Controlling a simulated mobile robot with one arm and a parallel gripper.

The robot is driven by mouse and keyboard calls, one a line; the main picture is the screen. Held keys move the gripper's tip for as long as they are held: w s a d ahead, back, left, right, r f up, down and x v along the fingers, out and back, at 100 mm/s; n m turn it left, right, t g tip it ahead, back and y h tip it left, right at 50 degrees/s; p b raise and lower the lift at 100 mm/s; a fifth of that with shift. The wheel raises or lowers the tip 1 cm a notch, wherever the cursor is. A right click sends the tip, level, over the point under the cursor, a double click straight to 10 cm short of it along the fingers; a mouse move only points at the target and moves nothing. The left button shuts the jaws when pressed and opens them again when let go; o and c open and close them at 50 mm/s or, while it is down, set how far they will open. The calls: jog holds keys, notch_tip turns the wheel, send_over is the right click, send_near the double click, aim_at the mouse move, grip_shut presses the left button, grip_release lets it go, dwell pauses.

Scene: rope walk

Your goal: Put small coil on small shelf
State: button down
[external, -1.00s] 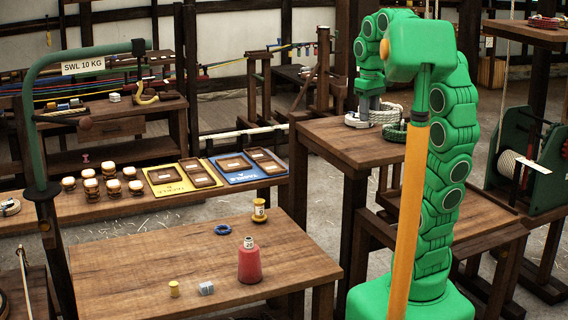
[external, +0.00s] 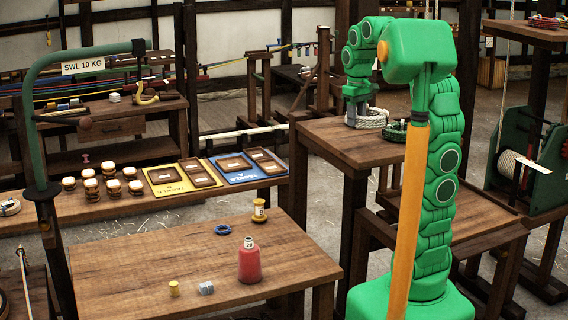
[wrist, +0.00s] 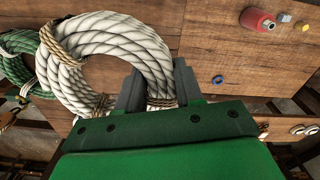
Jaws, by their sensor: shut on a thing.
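A white rope coil (external: 372,119) with tan bindings is at the far end of the raised brown table. In the wrist view the white coil (wrist: 100,22) fills the upper left. My gripper (external: 360,106) points down at it. In the wrist view my gripper (wrist: 158,85) has one jaw on each side of the coil's right part, shut on the rope. A green rope coil (external: 398,131) lies beside it and also shows in the wrist view (wrist: 18,58). I cannot tell whether the white coil is lifted, nor which surface is the small shelf.
The raised table (external: 345,146) is bare in front of the coils. A high shelf (external: 525,37) at upper right bears a red coil (external: 543,21). An orange post (external: 408,215) stands before my arm.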

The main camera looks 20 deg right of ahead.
send_over(348, 148)
notch_tip(348, 148, down, 5)
jog(key=shift+s+f, duration=0.1)
jog(key=shift+s, duration=0.05)
jog(key=shift+f, duration=1.65)
jog(key=shift+f, duration=0.1)
jog(key=c, duration=0.7)
grip_release()
jog(key=shift+c, duration=0.2)
notch_tip(348, 148, up, 12)
jog(key=shift+r, duration=0.1)
jog(key=s+f+m, duration=0.1)
jog(key=s+f, duration=0.5)
jog(key=s, duration=0.3)
jog(key=s+a+f+m+g, duration=0.1)
jog(key=s+f, duration=0.6)
jog(key=s, duration=0.3)
jog(key=s+f+m, duration=0.1)
jog(key=s+f, duration=0.6)
jog(key=s, duration=0.3)
jog(key=shift+s+a+f+g, duration=0.15)
jog(key=shift+a+f+g, duration=0.1)
jog(key=shift+g, duration=0.15)
